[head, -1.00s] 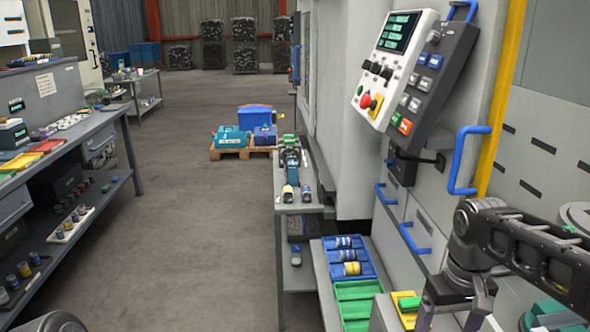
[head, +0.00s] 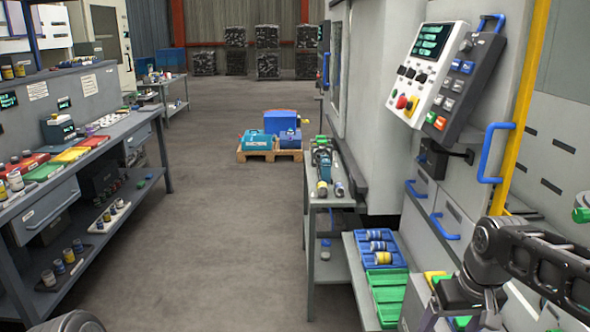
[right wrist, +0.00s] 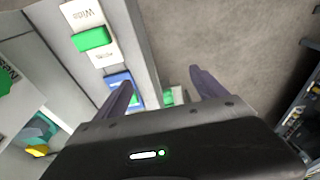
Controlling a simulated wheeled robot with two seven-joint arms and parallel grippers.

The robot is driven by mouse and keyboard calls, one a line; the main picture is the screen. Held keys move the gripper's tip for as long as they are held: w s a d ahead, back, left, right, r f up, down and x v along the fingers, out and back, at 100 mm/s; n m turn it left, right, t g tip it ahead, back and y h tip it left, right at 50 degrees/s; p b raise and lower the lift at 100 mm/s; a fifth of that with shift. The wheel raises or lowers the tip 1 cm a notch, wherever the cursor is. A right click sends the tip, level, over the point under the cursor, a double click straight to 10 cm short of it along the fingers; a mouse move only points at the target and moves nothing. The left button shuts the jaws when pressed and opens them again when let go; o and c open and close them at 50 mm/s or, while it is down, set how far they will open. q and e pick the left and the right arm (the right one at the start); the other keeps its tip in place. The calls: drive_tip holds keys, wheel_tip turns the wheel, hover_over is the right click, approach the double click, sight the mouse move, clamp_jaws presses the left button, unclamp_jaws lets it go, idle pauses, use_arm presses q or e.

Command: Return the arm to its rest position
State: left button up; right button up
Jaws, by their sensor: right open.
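My right arm comes in from the right edge of the head view, bent with its wrist pointing down. My right gripper (right wrist: 163,92) is open, with its two fingers apart and nothing between them in the right wrist view. Below the fingers are a blue tray edge (right wrist: 122,84), a green piece (right wrist: 92,39) on a white label card, and the grey floor. In the head view the gripper hangs low at the right, beside the green tray (head: 388,295), its tips partly out of sight. My left gripper is not in view.
A machine control panel (head: 445,75) and blue handles (head: 492,152) stand close to my right arm. A blue tray (head: 382,248) holds several cylinders. A workbench (head: 100,145) runs along the left. A pallet (head: 268,154) stands far ahead. The floor (head: 220,250) between is clear.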

drive_tip(key=w+a+f+t+y, duration=0.25)
drive_tip(key=w+a+f, duration=0.4)
drive_tip(key=f, duration=0.35)
drive_tip(key=s+a+f+m, duration=0.1)
drive_tip(key=s+a+f, duration=0.1)
drive_tip(key=a+f, duration=0.75)
drive_tip(key=s+a+f+g, duration=0.2)
drive_tip(key=s+a+f, duration=0.2)
drive_tip(key=s+f, duration=0.6)
drive_tip(key=s+a+f+g+y, duration=0.1)
drive_tip(key=s+a+f, duration=0.3)
drive_tip(key=s+f, duration=0.6)
drive_tip(key=s+g, duration=0.1)
drive_tip(key=s, duration=0.2)
drive_tip(key=shift+s+m, duration=0.3)
drive_tip(key=shift+s, duration=0.05)
